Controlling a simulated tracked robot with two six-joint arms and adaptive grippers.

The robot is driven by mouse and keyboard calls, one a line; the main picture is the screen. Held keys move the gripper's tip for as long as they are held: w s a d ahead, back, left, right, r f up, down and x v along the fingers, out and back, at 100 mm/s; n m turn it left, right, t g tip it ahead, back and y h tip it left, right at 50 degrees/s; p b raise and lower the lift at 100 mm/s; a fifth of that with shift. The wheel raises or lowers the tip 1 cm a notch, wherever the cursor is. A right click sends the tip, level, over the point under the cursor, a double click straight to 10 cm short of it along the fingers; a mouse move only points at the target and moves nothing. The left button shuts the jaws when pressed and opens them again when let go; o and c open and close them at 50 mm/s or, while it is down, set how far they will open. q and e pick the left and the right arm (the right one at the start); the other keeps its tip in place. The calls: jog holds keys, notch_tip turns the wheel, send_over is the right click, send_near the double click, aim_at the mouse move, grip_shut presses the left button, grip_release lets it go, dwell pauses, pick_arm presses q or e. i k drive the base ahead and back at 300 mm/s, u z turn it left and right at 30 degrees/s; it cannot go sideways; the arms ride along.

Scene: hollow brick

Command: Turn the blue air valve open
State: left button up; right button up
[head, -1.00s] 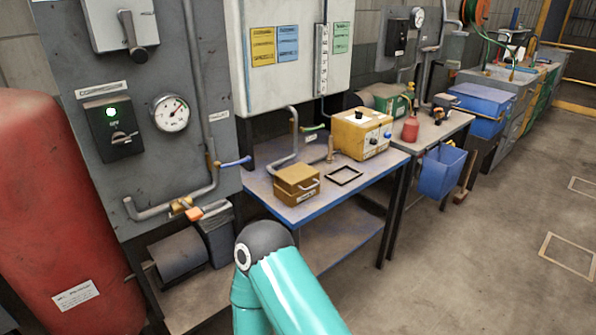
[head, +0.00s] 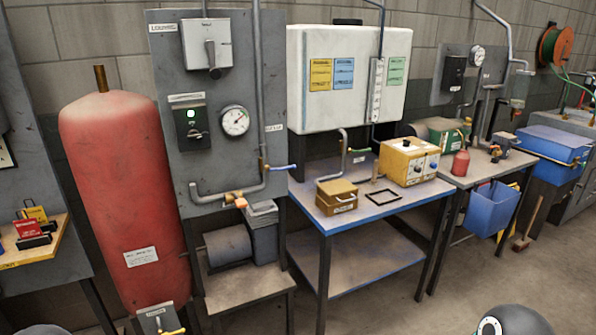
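The blue air valve lever (head: 280,167) sits on the pipe at the lower right of the grey panel (head: 165,120). It sticks out to the right, roughly level, from a brass-coloured valve body (head: 262,165). A round pressure gauge (head: 235,120) is above and left of it. No gripper shows in the head view, so I cannot tell whether either is open or shut.
A red tank (head: 125,190) stands left of the panel. A blue-edged table (head: 345,222) with a small brown box (head: 337,196) and a yellow unit (head: 408,162) stands right of the valve. A blue bin (head: 490,209) hangs further right. Floor in front is open.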

aim_at(283, 169)
jog(key=z, duration=0.3)
jog(key=i, duration=1.45)
jog(key=u, duration=0.45)
